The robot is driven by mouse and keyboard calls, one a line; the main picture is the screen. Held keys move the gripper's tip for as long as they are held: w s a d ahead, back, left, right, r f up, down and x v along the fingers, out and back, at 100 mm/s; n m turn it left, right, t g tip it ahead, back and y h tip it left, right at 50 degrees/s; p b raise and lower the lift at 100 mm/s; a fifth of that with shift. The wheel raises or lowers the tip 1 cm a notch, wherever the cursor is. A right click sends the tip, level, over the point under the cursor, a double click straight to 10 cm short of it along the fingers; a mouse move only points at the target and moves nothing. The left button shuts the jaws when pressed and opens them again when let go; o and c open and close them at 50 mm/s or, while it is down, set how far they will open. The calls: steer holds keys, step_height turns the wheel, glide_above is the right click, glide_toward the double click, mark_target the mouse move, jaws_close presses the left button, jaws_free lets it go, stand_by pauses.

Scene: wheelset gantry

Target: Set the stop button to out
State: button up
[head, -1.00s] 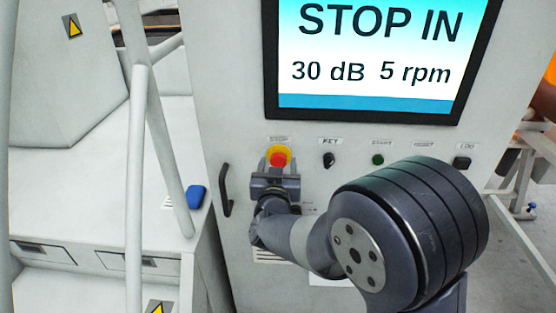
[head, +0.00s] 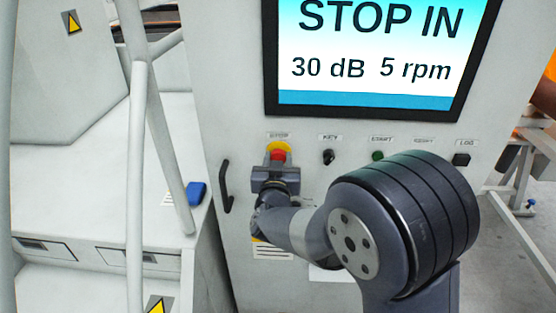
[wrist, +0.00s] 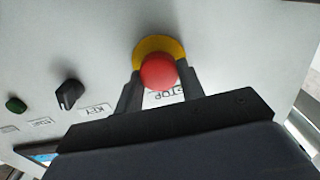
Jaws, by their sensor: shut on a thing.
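The stop button has a red cap (head: 279,155) on a yellow collar (head: 280,146), on the pale panel below the screen. My gripper (head: 277,163) is at the button, and its lower part hides some of the cap in the head view. In the wrist view the red cap (wrist: 158,71) sits between my two dark fingers (wrist: 157,82), which are shut on it from both sides. The yellow collar shows behind the cap. The screen (head: 375,50) reads "STOP IN", "30 dB" and "5 rpm".
Right of the button are a black key switch (head: 328,157), a green start button (head: 377,156) and a black log button (head: 461,159). A dark handle (head: 225,188) stands on the panel at left. Pale rails (head: 138,160) rise further left.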

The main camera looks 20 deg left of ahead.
jaws_close()
steer(key=shift+s+d+b, duration=0.15)
steer(key=shift+s+b, duration=0.35)
steer(key=shift+s, duration=0.1)
steer(key=o, duration=1.1)
jaws_free()
steer(key=shift+s, duration=0.1)
steer(key=b+v, duration=0.2)
steer(key=v, duration=0.8)
steer(key=shift+s, duration=0.3)
